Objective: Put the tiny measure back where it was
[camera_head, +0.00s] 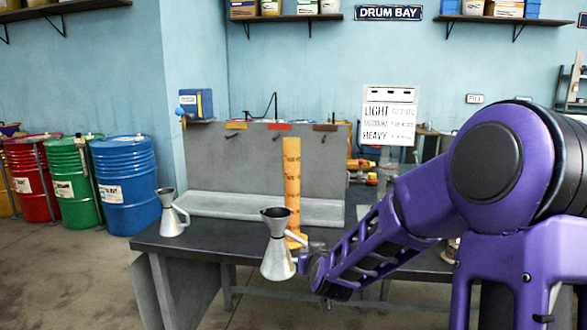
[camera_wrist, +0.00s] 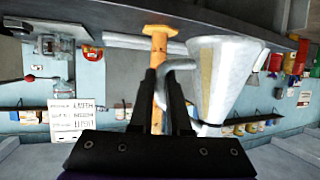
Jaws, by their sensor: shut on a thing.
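A metal measure (camera_head: 277,258) with a flared top and a side handle is held upright in front of the dark bench (camera_head: 215,249). My gripper (camera_head: 303,262) is at its right side, shut on its handle. In the wrist view, which is upside down, the measure's pale body (camera_wrist: 222,80) is beside my gripper's dark fingers (camera_wrist: 168,75), and the curved handle lies at their tips. A second, similar metal measure (camera_head: 171,220) stands upright on the bench's left end.
An orange marked column (camera_head: 292,175) stands on the bench behind the held measure. A grey trough with a back panel (camera_head: 220,165) fills the bench's rear. A white sign board (camera_head: 389,114) and a clear bottle stand farther right. Bench surface around the left measure is clear.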

